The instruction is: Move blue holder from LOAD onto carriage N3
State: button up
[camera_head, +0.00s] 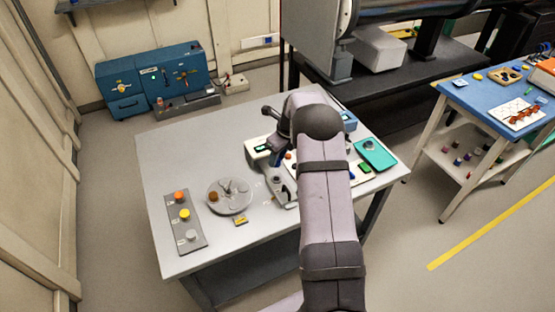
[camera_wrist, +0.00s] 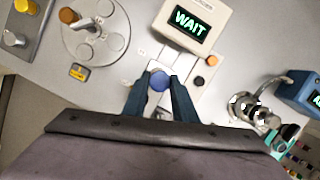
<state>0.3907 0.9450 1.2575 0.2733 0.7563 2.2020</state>
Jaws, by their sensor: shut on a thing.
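The blue holder (camera_wrist: 159,81) shows in the wrist view as a blue round top between my fingertips. My gripper (camera_wrist: 160,76) is shut on it, one dark finger on each side. A pale pad shows around the holder; I cannot tell whether the holder still touches it. A pale unit with a green "WAIT" display (camera_wrist: 192,22) stands just beyond. In the head view my gripper (camera_head: 276,160) is beside this unit (camera_head: 258,149), partly hidden by my arm. The LOAD and N3 labels are not readable.
A teal tray (camera_head: 376,156) is at the right. The table's back left is clear.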

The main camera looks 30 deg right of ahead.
jog(key=shift+m, duration=0.6)
jog(key=shift+f, duration=0.2)
jog(key=b, duration=0.6)
send_over(275, 178)
jog(key=s, duration=0.1)
jog(key=shift+d+f, duration=0.2)
jog(key=shift+f, duration=3.05)
jog(key=shift+f, duration=0.5)
jog(key=o, duration=1.1)
